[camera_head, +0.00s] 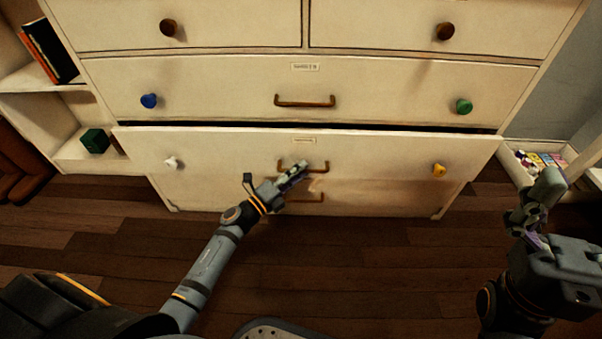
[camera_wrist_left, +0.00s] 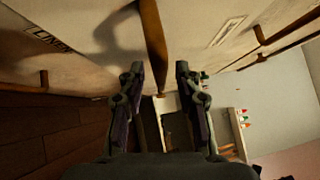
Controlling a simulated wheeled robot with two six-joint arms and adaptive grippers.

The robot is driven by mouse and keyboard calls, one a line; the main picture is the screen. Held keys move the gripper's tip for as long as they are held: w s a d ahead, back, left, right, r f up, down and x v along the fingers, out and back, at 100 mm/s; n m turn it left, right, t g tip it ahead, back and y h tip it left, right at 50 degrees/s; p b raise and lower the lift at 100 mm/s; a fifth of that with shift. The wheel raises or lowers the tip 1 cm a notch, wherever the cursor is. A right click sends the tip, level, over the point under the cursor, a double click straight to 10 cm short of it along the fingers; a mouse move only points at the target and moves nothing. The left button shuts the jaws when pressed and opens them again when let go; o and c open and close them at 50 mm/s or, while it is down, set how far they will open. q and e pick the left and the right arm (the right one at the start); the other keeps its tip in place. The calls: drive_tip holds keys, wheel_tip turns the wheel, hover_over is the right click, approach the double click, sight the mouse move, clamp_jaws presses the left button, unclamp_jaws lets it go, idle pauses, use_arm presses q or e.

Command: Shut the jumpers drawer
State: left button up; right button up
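The drawer with a white and a yellow knob (camera_head: 225,150) stands slightly out of the chest, with a dark gap along its top edge. Its label is too small to read in the head view; I take it as the jumpers drawer. Its brown bar handle (camera_head: 284,163) is partly hidden by my left gripper (camera_head: 300,172). In the left wrist view my left gripper (camera_wrist_left: 159,75) has its two fingers apart, and the brown handle (camera_wrist_left: 153,45) runs in line with the gap between them. My right gripper (camera_head: 537,205) is off to the right, away from the chest; its finger gap is unclear.
Above is a closed drawer (camera_head: 220,90) with blue and green knobs. Below, a lower drawer (camera_head: 210,194) has its label reading LINEN in the left wrist view. Shelves with books (camera_head: 48,52) and a green box (camera_head: 95,141) stand left. A white tray (camera_head: 518,174) of small items sits right. The wooden floor (camera_head: 130,235) is clear.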

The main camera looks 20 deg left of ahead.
use_arm(q)
drive_tip(key=shift+w+d+r, duration=0.1)
drive_tip(key=shift+w+d, duration=0.15)
drive_tip(key=shift+w, duration=0.2)
clamp_jaws()
